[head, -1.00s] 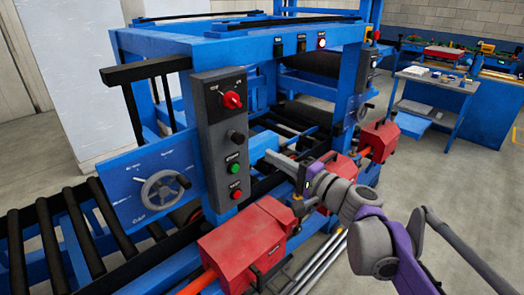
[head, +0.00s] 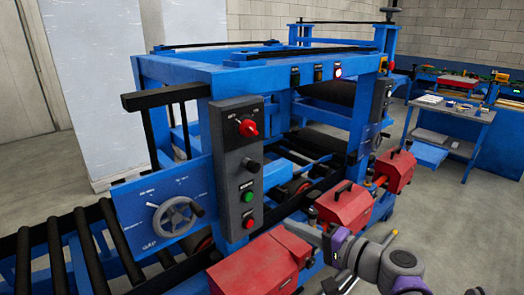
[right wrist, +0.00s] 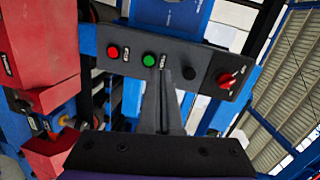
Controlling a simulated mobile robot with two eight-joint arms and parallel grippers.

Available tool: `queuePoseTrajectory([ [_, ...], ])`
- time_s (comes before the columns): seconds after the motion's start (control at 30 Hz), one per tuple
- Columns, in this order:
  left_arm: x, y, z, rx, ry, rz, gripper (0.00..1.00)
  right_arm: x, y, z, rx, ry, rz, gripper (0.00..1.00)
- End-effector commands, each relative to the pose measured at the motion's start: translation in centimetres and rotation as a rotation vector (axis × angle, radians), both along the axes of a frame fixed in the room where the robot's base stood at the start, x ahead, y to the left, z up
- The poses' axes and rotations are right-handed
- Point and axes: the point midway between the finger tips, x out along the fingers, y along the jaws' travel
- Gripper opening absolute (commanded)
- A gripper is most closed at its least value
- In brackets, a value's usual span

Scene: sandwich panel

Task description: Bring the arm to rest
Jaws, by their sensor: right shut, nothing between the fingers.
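My right gripper (head: 292,227) is low in the head view, in front of the machine and right of the grey control panel (head: 237,165). Its narrow fingers are shut and empty, and they also show in the right wrist view (right wrist: 159,90), pointing toward the panel. They look apart from the panel. The panel carries a red rotary knob (head: 248,128), a black knob (head: 251,165), a green button (head: 248,196) and a red button (head: 249,221). My left gripper is not in view.
Red boxes (head: 262,262) with black handles stand along the machine's front, close to my right arm. A handwheel (head: 174,217) is on the blue plate at left. A lamp (head: 338,71) on the blue top beam glows. A blue side table (head: 446,118) stands at the back right.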

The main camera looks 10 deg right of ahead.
Motion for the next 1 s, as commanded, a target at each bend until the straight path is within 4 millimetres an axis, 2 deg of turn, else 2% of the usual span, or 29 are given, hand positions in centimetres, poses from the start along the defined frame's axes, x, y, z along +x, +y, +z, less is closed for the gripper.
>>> queuePoseTrajectory([
  [0.03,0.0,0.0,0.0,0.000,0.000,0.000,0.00,-1.7,1.3,-2.5,-0.090,0.038,0.037,0.00],
  [0.1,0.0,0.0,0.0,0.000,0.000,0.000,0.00,-4.2,2.5,-6.3,-0.240,0.092,0.086,0.00],
  [0.2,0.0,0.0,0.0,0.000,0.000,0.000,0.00,-8.0,3.1,-11.7,-0.462,0.162,0.152,0.00],
  [0.27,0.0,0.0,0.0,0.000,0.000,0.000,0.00,-10.2,2.8,-14.6,-0.598,0.197,0.187,0.00],
  [0.3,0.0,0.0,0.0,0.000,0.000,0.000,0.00,-11.6,2.4,-16.5,-0.689,0.216,0.209,0.00],
  [0.4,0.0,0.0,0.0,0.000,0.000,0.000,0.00,-14.9,0.7,-20.4,-0.911,0.255,0.256,0.00],
  [0.5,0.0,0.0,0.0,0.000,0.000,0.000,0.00,-17.2,-1.2,-23.0,-1.102,0.276,0.288,0.00],
  [0.6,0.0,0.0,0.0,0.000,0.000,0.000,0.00,-18.7,-2.9,-24.6,-1.243,0.284,0.306,0.00],
  [0.73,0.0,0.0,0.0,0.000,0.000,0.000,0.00,-19.6,-4.2,-25.4,-1.343,0.287,0.315,0.00],
  [1.0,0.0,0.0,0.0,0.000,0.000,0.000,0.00,-19.7,-4.6,-25.5,-1.367,0.288,0.316,0.00],
])
